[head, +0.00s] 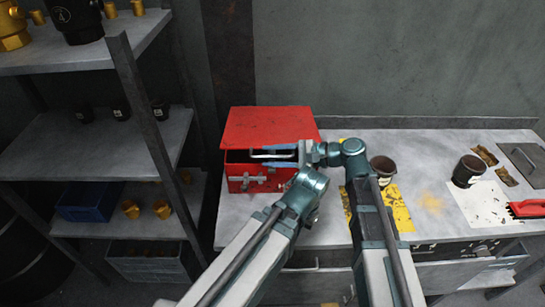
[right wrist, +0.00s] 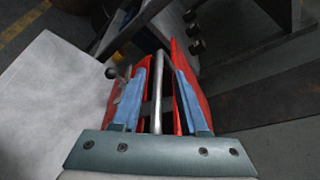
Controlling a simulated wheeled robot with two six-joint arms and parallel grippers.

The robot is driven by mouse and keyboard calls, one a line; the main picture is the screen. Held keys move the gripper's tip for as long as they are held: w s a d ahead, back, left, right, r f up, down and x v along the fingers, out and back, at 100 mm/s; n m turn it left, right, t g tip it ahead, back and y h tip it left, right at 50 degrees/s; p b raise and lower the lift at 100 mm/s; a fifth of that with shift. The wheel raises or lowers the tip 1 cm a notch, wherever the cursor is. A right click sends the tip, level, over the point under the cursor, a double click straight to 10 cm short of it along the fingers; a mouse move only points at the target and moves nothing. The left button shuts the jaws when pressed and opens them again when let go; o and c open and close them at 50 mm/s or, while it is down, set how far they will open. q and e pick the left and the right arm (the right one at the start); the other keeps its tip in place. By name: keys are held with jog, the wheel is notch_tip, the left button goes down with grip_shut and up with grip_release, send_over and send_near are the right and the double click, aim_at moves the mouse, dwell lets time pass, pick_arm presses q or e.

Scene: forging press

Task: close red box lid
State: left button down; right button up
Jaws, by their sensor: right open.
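The red box (head: 240,172) stands on the left end of the grey workbench, with metal latch fittings on its front. Its red lid (head: 268,125) is partly lowered, and a dark gap shows between lid and body. A metal bar handle (head: 272,154) runs along the front edge of the lid. My right gripper (head: 280,155) is at this handle, coming from the right. In the right wrist view, its two blue fingers (right wrist: 160,75) are apart, with the metal bar (right wrist: 157,88) between them and red surfaces beside them.
A dark cup (head: 383,168) stands near a yellow mat (head: 400,215). Another cup (head: 468,170) and a red-handled brush (head: 527,208) are farther right. A metal shelf (head: 105,145) stands left of the bench. A wall rises behind the box.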

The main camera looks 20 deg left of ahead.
grip_shut()
jog(key=shift+w, duration=0.1)
dwell(1.3)
